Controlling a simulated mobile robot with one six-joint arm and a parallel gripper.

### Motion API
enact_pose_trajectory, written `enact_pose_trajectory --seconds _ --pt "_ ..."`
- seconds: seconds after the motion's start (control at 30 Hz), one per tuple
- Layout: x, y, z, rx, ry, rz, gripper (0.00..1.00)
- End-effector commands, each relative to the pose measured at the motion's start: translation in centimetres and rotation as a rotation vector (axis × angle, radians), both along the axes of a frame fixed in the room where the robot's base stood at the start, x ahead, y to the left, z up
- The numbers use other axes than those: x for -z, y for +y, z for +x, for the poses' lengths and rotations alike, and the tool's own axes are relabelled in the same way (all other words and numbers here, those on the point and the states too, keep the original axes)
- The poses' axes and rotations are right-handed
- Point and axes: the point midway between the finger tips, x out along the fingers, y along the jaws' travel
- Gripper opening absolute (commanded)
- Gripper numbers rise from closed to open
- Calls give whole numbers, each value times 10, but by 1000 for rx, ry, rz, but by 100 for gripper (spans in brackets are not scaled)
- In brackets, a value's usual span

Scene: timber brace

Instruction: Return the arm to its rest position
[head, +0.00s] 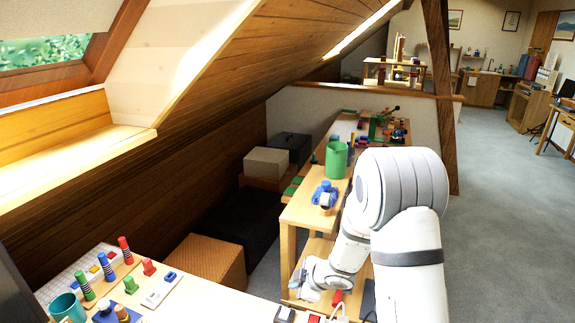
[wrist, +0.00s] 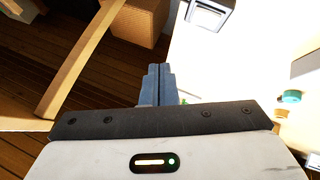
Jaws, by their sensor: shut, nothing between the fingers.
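My gripper (wrist: 158,72) is shut and empty in the wrist view, its two grey fingers side by side. In the head view my white arm stands at the right, bent downward, and my gripper (head: 304,287) hangs low in front of a wooden table (head: 300,214), near the far end of the nearer work surface. Whether it touches anything there is not clear.
A green mug (head: 337,160) and a blue object (head: 325,194) stand on the wooden table. Colored pegs and a teal mug (head: 67,308) are at the lower left. A wicker box (head: 204,262) sits under the slope. A timber brace (head: 441,90) rises behind. Carpet at right is clear.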

Motion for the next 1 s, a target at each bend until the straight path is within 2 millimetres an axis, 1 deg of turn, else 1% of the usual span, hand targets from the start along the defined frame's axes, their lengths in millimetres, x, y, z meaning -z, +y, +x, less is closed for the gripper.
enact_pose_trajectory --seconds 0.03,0.07,0.1,0.17,0.2,0.27,0.3,0.37,0.4,0.47,0.5,0.57,0.6,0.67,0.7,0.77,0.8,0.9,1.0 --pt "-21 -13 6 75 -20 -26 0" --pt "-33 -22 8 127 -27 -42 0" --pt "-48 -35 9 202 -33 -64 0" --pt "-71 -55 8 315 -37 -92 0" --pt "-86 -68 4 391 -35 -106 0" --pt "-107 -86 -4 502 -28 -121 0" --pt "-120 -97 -12 575 -18 -127 0" --pt "-139 -113 -27 680 1 -130 0" --pt "-149 -122 -38 751 19 -129 0" --pt "-165 -135 -58 855 50 -121 0" --pt "-174 -142 -72 920 75 -112 0" --pt "-186 -149 -95 1012 118 -94 0" --pt "-193 -153 -112 1069 151 -78 0" --pt "-202 -156 -138 1149 205 -51 0" --pt "-207 -156 -156 1198 246 -31 0" --pt "-213 -154 -182 1263 308 2 0" --pt "-216 -152 -198 1298 350 23 0" --pt "-222 -144 -233 1361 445 72 0" --pt "-225 -136 -257 1396 519 108 0"
